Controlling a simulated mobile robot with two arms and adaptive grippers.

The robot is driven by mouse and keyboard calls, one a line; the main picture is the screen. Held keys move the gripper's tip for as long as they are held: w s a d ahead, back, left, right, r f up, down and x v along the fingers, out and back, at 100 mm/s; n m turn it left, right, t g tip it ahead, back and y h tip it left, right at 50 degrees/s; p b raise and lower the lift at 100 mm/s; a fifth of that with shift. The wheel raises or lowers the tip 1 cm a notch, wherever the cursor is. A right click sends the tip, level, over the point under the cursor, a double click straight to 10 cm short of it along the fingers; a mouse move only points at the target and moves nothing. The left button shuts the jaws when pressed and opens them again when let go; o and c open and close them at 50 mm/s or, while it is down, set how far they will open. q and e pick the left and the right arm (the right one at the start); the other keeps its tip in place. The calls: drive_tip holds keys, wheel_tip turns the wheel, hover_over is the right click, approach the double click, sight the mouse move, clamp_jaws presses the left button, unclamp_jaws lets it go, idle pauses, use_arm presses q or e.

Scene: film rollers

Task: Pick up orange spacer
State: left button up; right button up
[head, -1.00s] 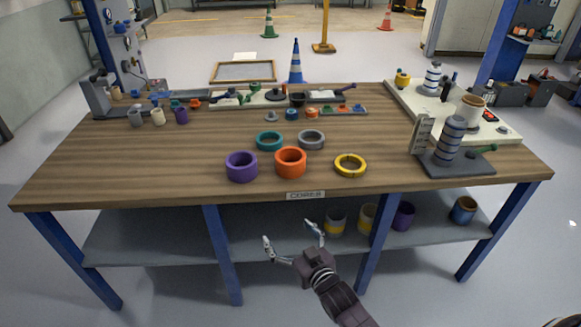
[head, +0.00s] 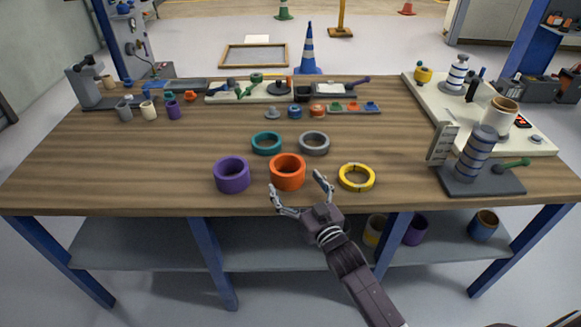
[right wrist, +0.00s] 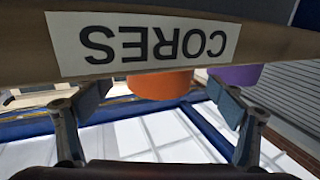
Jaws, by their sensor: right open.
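A thick orange ring (head: 287,172), which may be the orange spacer, sits near the front edge of the wooden table. Its lower part shows beyond the edge in the right wrist view (right wrist: 160,84). Smaller orange pieces lie further back, one at left (head: 190,96) and one at centre (head: 318,111). My right gripper (head: 296,184) is open and empty, its fingers spread just in front of the orange ring in the head view. In the right wrist view the fingertips (right wrist: 160,98) stand apart below the orange ring's image. My left gripper is not in view.
A purple ring (head: 231,175) stands left of the orange one, a yellow ring (head: 356,177) right, teal (head: 266,143) and grey (head: 314,143) rings behind. The table's front edge bears a CORES label (right wrist: 145,42). A grey-based stand (head: 482,178) is at right.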

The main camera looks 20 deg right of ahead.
sight(282, 159)
drive_tip(key=shift+w+a+r, duration=0.15)
drive_tip(key=shift+w+r, duration=0.05)
drive_tip(key=shift+w, duration=0.2)
drive_tip(key=shift+w+a+r, duration=0.15)
drive_tip(key=shift+w+r, duration=0.05)
drive_tip(key=shift+w, duration=0.2)
drive_tip(key=w, duration=0.3)
drive_tip(key=shift+w+r+p, duration=0.1)
drive_tip(key=shift+w+p, duration=0.25)
drive_tip(key=shift+w, duration=0.3)
drive_tip(key=c, duration=1)
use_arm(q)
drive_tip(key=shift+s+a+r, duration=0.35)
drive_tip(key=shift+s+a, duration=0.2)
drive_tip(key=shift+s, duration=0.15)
use_arm(e)
drive_tip(key=shift+w, duration=0.1)
drive_tip(key=c, duration=0.4)
drive_tip(key=shift+r, duration=0.15)
